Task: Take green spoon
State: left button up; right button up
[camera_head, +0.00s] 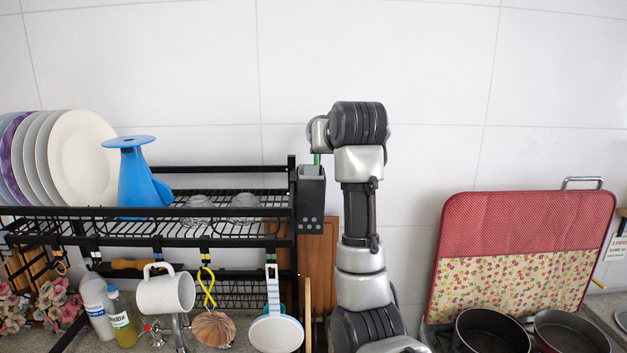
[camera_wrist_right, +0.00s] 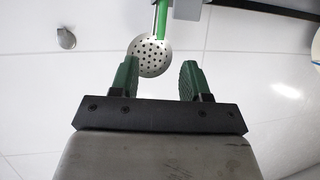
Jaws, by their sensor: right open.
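The green spoon has a round, perforated metal head (camera_wrist_right: 149,62) and a green handle (camera_wrist_right: 162,22) that leaves the top edge of the right wrist view. My right gripper (camera_wrist_right: 158,62) is open, its two green fingers apart. The spoon's head shows between and beyond the fingertips, nearer the left finger; I see no grip on it. In the head view my right arm rises at the centre and bends left at the top. A small green strip (camera_head: 317,159) shows above the black holder; I cannot tell whether it is spoon or finger. My left gripper is out of view.
The black holder (camera_head: 311,199) is fixed at the right end of the black dish rack (camera_head: 190,241). Plates (camera_head: 81,157) and a blue funnel-like item (camera_head: 140,178) stand on the rack. A mug (camera_head: 165,293) hangs below. Right of my arm are a red board (camera_head: 520,225) and dark pans (camera_head: 490,332).

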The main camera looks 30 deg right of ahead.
jog(key=p+x, duration=0.2)
jog(key=x, duration=0.2)
jog(key=shift+r, duration=0.1)
jog(key=p+x, duration=0.3)
jog(key=x, duration=0.2)
jog(key=shift+s+a+f+p, duration=0.15)
jog(key=shift+f+p, duration=0.15)
jog(key=shift+p, duration=0.05)
jog(key=shift+w+f, duration=0.25)
grip_shut()
